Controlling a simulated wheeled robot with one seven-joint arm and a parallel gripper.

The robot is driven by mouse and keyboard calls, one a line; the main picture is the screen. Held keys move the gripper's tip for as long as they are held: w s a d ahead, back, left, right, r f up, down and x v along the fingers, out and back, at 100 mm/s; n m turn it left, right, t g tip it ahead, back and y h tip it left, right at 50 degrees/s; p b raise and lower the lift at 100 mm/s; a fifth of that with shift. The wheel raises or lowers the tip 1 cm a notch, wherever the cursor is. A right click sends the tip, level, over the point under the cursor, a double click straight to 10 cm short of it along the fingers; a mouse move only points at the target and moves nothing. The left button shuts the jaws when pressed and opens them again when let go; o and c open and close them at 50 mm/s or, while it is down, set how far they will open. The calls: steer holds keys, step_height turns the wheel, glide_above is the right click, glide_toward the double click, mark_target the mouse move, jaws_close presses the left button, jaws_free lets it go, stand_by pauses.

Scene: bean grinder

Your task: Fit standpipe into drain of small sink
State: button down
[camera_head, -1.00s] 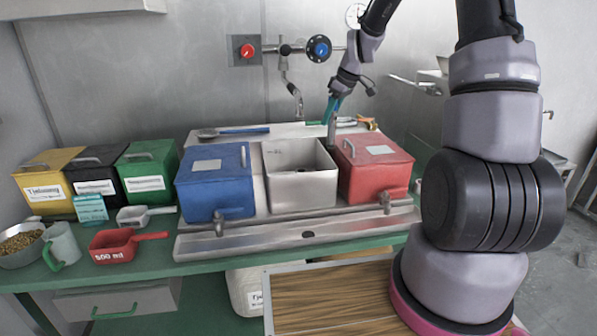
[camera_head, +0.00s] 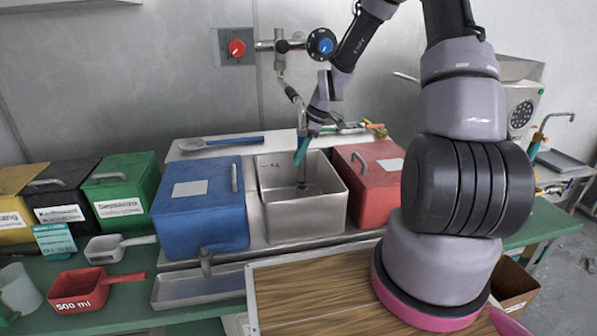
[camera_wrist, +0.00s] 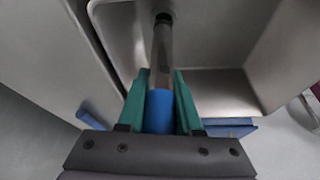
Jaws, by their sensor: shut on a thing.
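The small sink (camera_head: 325,215) is a square steel basin between a blue box and a red box. In the head view my gripper (camera_head: 301,152), with teal fingers, is over the back part of the basin. It is shut on the standpipe (camera_wrist: 161,58), a grey tube with a blue section between the fingers. The standpipe (camera_head: 303,173) points down into the basin. In the wrist view its far end meets or covers a dark round spot at the drain (camera_wrist: 163,17). I cannot tell whether the end is inside the drain or just above it.
The blue box (camera_head: 200,210) and red box (camera_head: 372,200) stand close on either side of the sink. A faucet (camera_head: 290,92) hangs from the wall behind it. A blue-handled utensil (camera_head: 220,143) lies at the back left. A red scoop (camera_head: 82,290) lies at front left.

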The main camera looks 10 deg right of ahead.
mark_target(302, 167)
steer(key=shift+f, duration=2.2)
steer(key=c, duration=0.6)
jaws_free()
steer(key=shift+f, duration=0.15)
